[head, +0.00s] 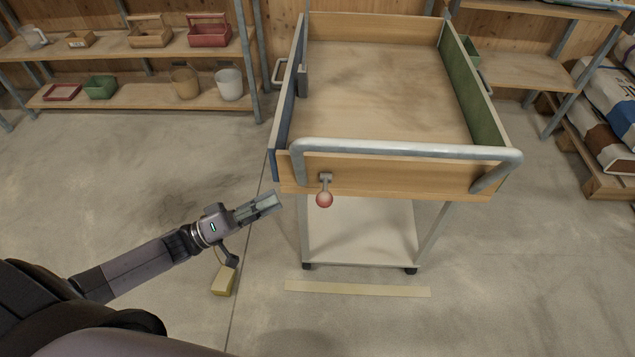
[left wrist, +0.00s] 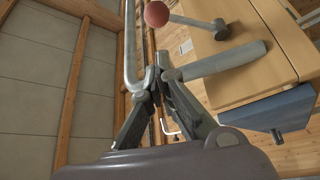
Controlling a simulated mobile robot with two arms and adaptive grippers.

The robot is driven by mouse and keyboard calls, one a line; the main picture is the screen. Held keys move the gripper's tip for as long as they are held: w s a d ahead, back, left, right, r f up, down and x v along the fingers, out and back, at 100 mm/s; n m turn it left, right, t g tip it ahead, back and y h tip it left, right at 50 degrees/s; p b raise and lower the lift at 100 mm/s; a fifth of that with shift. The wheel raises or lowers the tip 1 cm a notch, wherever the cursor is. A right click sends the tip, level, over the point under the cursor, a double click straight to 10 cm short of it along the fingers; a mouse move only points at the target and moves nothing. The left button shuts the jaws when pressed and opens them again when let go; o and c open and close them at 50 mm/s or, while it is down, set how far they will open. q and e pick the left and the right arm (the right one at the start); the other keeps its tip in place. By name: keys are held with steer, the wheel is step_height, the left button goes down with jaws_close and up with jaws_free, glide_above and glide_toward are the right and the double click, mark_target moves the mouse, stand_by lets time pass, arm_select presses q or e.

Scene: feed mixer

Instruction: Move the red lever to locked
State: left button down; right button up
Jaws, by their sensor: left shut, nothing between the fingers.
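The red lever (head: 324,199) is a red ball on a short grey stem, on the front board of a wooden cart (head: 400,178). In the head view it sits below the grey push handle, its ball toward me. In the left wrist view the red ball (left wrist: 157,13) is at the top, with its stem running right to a grey pivot. My left gripper (head: 274,199) is shut and empty, left of the ball and apart from it. Its fingers (left wrist: 160,78) show in the wrist view with the handle just beyond. No lock marking is readable. My right gripper is not in view.
The grey push handle (head: 410,150) arches across the cart's front, above the lever. A blue side panel (head: 284,115) edges the cart's left. A small yellow block (head: 223,280) shows below my left wrist. Shelves (head: 160,95) stand behind left. The floor left of the cart is mostly clear.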

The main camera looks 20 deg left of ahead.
mark_target(325, 188)
arm_select(q)
steer(key=p+x, duration=0.2)
steer(key=x, duration=0.8)
steer(key=shift+a+f, duration=0.1)
stand_by(0.3)
